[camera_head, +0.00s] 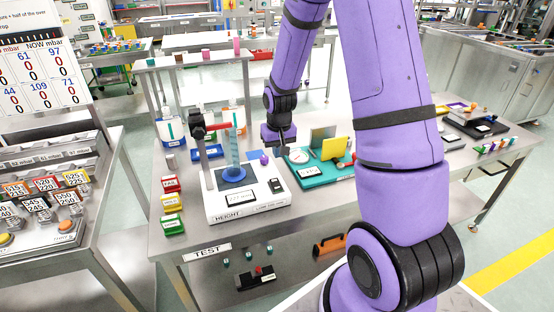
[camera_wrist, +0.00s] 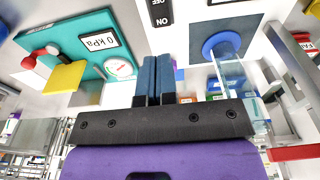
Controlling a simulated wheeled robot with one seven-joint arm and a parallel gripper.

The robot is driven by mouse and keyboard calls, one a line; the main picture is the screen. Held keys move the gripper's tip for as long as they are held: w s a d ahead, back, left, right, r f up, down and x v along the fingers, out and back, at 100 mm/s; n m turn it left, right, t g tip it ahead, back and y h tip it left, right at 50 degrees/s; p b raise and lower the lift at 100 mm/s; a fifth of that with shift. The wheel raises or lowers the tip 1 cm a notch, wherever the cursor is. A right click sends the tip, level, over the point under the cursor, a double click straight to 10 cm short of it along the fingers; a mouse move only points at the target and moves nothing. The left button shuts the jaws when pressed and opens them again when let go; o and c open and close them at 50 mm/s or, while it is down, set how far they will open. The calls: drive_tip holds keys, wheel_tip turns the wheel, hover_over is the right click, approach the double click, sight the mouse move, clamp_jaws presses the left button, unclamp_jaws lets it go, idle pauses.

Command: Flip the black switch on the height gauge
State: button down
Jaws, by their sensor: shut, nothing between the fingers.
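The height gauge (camera_head: 240,204) is a white box on the near bench, with a post, a red arm and a clear bluish column over a blue disc (camera_head: 231,174). Its black switch (camera_head: 276,185) sits on the right part of the top face. The switch also shows at the top edge of the wrist view (camera_wrist: 158,12), partly cut off, with ON and OFF lettering. My gripper (camera_head: 284,153) is above and behind the switch in the head view, apart from it. In the wrist view its fingers (camera_wrist: 155,60) are together and empty, pointing towards the switch.
A teal pressure box (camera_head: 312,178) with a dial and yellow plate stands close right of the gauge. Red, yellow and green blocks (camera_head: 172,203) lie to its left. White containers (camera_head: 170,133) stand behind. The bench front near the TEST label is clear.

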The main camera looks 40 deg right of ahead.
sight(274, 179)
drive_tip(key=shift+s+r, duration=0.1)
drive_tip(key=shift+r, duration=0.3)
drive_tip(key=shift+w+d+t, duration=0.3)
drive_tip(key=shift+w+t, duration=0.1)
drive_tip(key=shift+w, duration=0.35)
drive_tip(key=f, duration=0.4)
drive_tip(key=w+f, duration=0.1)
drive_tip(key=f, duration=0.4)
drive_tip(key=w+f, duration=0.1)
drive_tip(key=f, duration=0.3)
drive_tip(key=shift+w+d+f, duration=0.15)
drive_tip(key=shift+d+f, duration=0.15)
drive_tip(key=shift+f, duration=0.1)
